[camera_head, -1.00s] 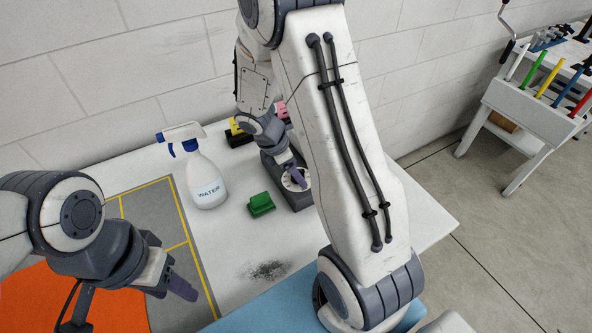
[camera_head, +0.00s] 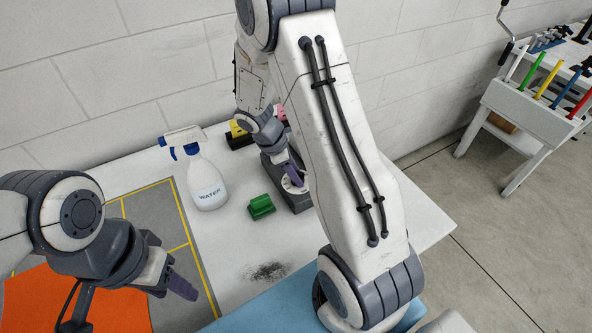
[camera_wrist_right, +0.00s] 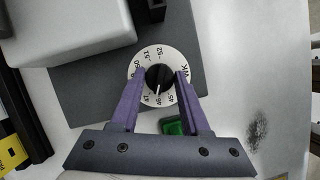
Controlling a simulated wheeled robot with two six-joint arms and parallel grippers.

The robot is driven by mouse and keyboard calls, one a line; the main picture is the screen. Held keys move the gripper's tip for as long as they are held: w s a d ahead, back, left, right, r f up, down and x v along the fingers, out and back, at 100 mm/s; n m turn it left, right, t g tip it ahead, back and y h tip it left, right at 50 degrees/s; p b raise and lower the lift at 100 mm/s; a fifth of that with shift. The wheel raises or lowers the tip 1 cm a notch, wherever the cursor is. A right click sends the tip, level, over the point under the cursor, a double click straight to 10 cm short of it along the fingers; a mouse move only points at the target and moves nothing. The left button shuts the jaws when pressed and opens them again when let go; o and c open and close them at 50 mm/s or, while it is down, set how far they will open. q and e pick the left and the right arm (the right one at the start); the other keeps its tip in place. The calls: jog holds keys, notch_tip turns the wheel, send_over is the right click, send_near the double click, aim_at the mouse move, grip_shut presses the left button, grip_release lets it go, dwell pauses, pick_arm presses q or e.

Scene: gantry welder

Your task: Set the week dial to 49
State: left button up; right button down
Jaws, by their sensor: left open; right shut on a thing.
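The week dial (camera_wrist_right: 166,52) is a white numbered disc with a black centre knob (camera_wrist_right: 159,77), set on a dark grey box (camera_wrist_right: 95,92). In the right wrist view the knob's white line points down, near 46. My right gripper (camera_wrist_right: 160,76) has its purple fingers on either side of the knob, shut on it. In the head view the dial (camera_head: 293,184) is partly hidden by my right gripper (camera_head: 296,172). My left gripper (camera_head: 180,286) is open and empty over the grey mat at lower left.
A water spray bottle (camera_head: 206,183) and a green block (camera_head: 261,206) stand left of the dial box. A black-and-yellow item (camera_head: 238,134) is behind, by the wall. A dark smudge (camera_head: 268,271) marks the white table. A tool rack (camera_head: 530,110) stands at far right.

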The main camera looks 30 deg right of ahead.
jog(key=m+g+p, duration=0.1)
jog(key=m, duration=0.2)
jog(key=shift+w+r+m+y+p, duration=0.1)
jog(key=shift+m+y+p, duration=0.2)
jog(key=shift+m, duration=0.1)
jog(key=m+g+y+p, duration=0.1)
jog(key=m, duration=0.2)
jog(key=shift+w+d+m, duration=0.1)
jog(key=shift+m, duration=0.2)
jog(key=m+y+p, duration=0.1)
jog(key=m, duration=0.2)
jog(key=shift+d+m+g, duration=0.1)
jog(key=shift+m+g, duration=0.2)
jog(key=shift+d+m+y, duration=0.1)
jog(key=shift+m+y, duration=0.9)
jog(key=shift+m, duration=1.2)
jog(key=shift+c, duration=1.9)
grip_release()
